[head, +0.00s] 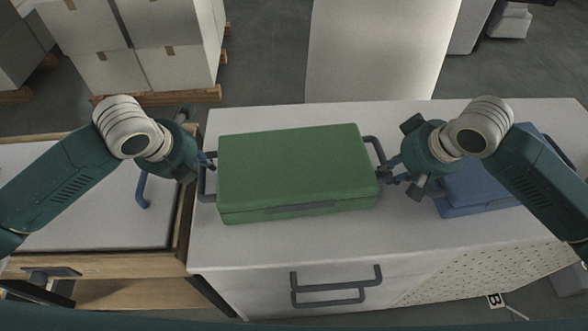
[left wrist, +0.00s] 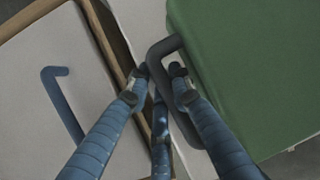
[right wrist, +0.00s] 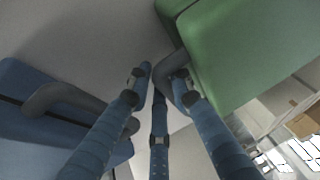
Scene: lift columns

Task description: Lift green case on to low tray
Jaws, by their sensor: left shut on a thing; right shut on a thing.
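The green case (head: 295,170) is a closed flat box with a dark handle on each short side. It is over the white counter top; I cannot tell if it rests on it or is slightly raised. My left gripper (head: 207,163) is shut on its left handle (left wrist: 166,55). My right gripper (head: 386,174) is shut on its right handle (head: 374,143). The case and right handle (right wrist: 172,65) also show in the right wrist view. What looks like the low tray (head: 100,215), a grey surface in a wooden frame, is left of the counter.
A blue case (head: 478,185) lies at the right, partly behind my right arm. The white counter (head: 270,255) has dark handles on its front. A blue handle (head: 142,190) stands at the tray's right side. Boxes on pallets (head: 150,60) and a pale column (head: 380,50) are behind.

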